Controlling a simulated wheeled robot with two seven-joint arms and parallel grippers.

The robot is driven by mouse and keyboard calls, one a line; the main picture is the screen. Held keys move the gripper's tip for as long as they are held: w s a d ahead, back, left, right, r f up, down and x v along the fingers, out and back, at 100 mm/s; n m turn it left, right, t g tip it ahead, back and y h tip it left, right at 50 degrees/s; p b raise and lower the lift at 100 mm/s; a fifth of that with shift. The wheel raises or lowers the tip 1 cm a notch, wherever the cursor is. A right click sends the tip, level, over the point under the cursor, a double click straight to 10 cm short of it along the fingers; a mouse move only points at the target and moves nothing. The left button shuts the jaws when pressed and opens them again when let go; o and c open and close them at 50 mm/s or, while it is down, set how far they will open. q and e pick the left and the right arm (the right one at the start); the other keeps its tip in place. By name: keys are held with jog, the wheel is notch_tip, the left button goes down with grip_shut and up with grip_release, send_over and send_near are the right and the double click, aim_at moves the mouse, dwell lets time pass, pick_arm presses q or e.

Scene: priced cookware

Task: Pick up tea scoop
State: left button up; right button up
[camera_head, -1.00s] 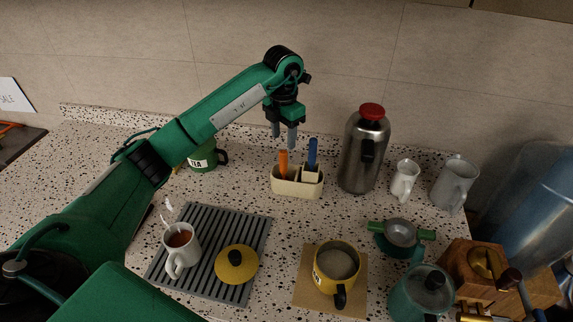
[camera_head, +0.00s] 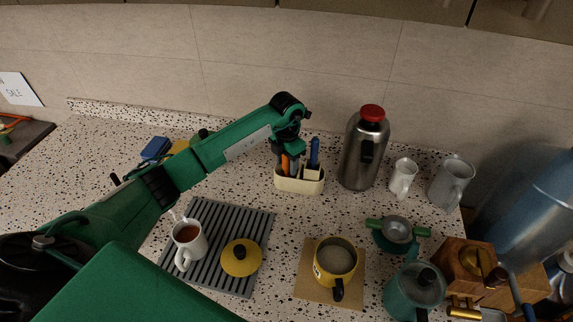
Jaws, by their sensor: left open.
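A cream holder (camera_head: 300,182) stands on the speckled counter. An orange handle (camera_head: 286,163) and a blue handle (camera_head: 314,152) stick up from it. Their lower ends are hidden inside, so I cannot tell which, if either, belongs to the tea scoop. My left gripper (camera_head: 287,168) points down over the left part of the holder, open, with its fingers beside the orange handle. I cannot tell whether they touch it. My right gripper is not in view.
A steel flask (camera_head: 365,155) with a red lid stands close right of the holder. A white mug (camera_head: 188,242) and yellow lid (camera_head: 241,258) sit on a grey ribbed mat (camera_head: 222,213). A yellow mug (camera_head: 335,258) is in front. The counter just before the holder is clear.

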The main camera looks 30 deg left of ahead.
pick_arm(q)
jog(key=shift+c, duration=0.5)
grip_shut()
jog(key=shift+r, duration=0.4)
notch_tip(320, 180, up, 11)
jog(key=b, duration=0.4)
jog(key=shift+w, duration=0.1)
notch_tip(320, 180, up, 8)
jog(key=shift+b, duration=0.35)
